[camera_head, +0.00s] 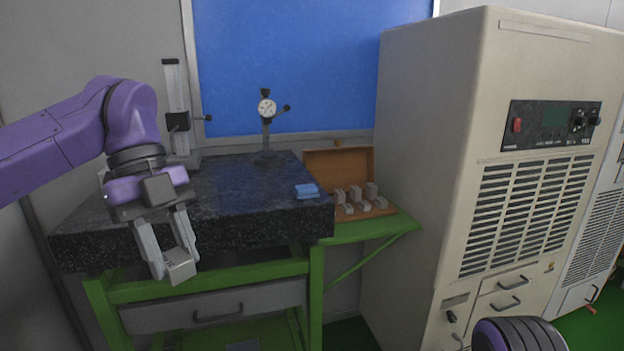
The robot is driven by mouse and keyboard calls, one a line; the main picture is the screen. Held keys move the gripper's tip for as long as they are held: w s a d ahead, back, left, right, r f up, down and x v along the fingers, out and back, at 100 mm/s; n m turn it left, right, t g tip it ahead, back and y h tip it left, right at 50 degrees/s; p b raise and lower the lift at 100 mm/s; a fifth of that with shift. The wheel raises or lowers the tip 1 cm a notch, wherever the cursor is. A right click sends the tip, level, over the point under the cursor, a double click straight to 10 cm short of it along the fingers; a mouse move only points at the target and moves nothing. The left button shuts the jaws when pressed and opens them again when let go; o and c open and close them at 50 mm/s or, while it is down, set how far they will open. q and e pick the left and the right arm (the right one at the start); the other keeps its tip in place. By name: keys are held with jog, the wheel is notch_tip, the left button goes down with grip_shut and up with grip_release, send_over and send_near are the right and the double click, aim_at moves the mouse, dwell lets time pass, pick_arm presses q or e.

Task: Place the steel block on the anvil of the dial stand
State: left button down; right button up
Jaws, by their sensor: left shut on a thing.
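My left gripper (168,262) comes in from the left with its fingers pointing down. It is shut on the steel block (180,266), a small grey block held at the fingertips in front of the granite plate's front edge. The dial stand (266,131) stands upright at the back of the plate, with a round white dial on its column. Its anvil at the foot is small and dark here, and I see nothing on it. My right gripper does not show; only a dark rounded part of mine is at the bottom right.
The dark granite plate (240,200) rests on a green frame with a drawer. A height gauge (177,110) stands at its back left, and a blue cloth (306,191) lies near its right edge. An open wooden case (340,170) holds several blocks. A large beige cabinet (430,150) rises at the right.

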pick_arm(q)
jog(key=w+f+n+t+y, duration=0.1)
jog(key=w+f+n+t, duration=0.1)
jog(key=f+n, duration=1.1)
jog(key=w+a+f+n+t+y, duration=0.1)
jog(key=f+n+t, duration=0.4)
jog(key=f+n, duration=0.7)
notch_tip(320, 180, down, 5)
jog(key=shift+w+f+n+y, duration=0.1)
jog(key=shift+w+n+y, duration=0.3)
jog(key=shift+w+y, duration=0.4)
